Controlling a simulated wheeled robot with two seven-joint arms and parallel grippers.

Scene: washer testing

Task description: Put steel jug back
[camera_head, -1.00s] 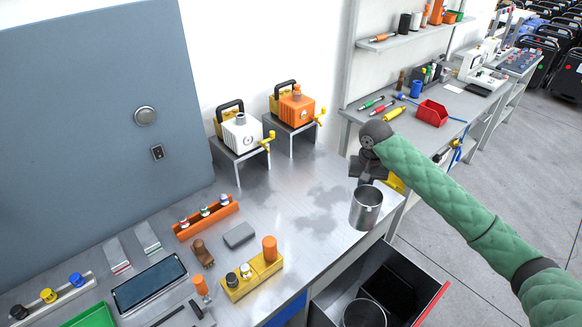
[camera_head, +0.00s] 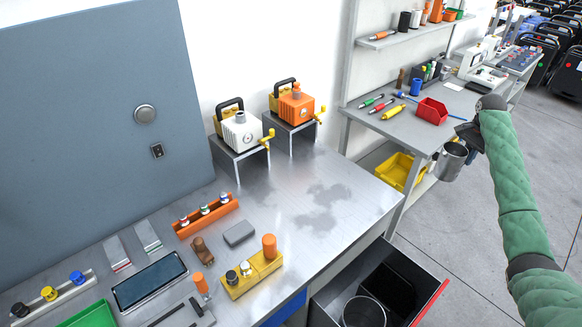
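The steel jug (camera_head: 452,161) is a grey metal cup, slightly tilted, in the air to the right of the steel workbench. My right gripper (camera_head: 466,141) is at the jug's upper right side and carries it; its fingers are mostly hidden by the jug and the dark wrist. The jug hangs in front of the second bench's front edge, away from the steel workbench top. My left gripper is not in view.
An open drawer (camera_head: 328,300) at the bottom holds a round metal container (camera_head: 364,313). A yellow bin (camera_head: 399,171) sits on the lower shelf. A red bin (camera_head: 432,111) stands on the second bench. The steel workbench's right part (camera_head: 340,190) is clear.

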